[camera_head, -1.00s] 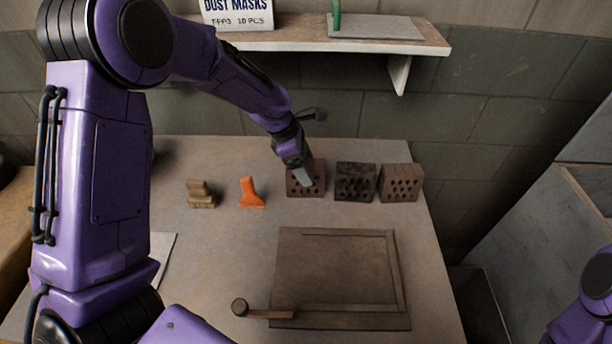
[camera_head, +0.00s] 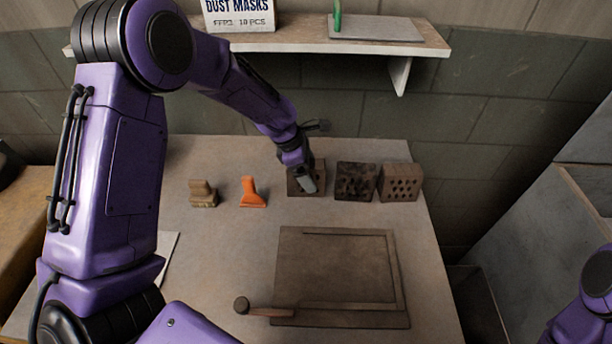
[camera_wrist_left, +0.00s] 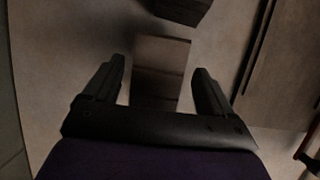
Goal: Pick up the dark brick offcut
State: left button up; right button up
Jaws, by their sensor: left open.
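Three bricks with holes stand in a row at the back right of the workbench. The middle brick (camera_head: 355,182) is the darkest. The right brick (camera_head: 400,183) is browner. The left brick (camera_head: 319,174) is partly hidden behind my left gripper (camera_head: 308,184). In the left wrist view, a brick (camera_wrist_left: 160,68) lies between the open, empty-looking fingers of the left gripper (camera_wrist_left: 160,88); its near part is covered by the gripper body. A darker brick (camera_wrist_left: 184,8) shows just beyond it. Contact with the fingers cannot be told. My right gripper is out of view.
An orange tool (camera_head: 251,193) and a wooden-handled brush (camera_head: 203,194) stand left of the bricks. A brown board (camera_head: 345,270) with a raised edge lies in front. A shelf (camera_head: 300,40) hangs on the wall above the bench.

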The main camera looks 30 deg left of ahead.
pick_arm(q)
jog(key=shift+f, duration=0.1)
dwell(0.3)
jog(key=c, duration=1.4)
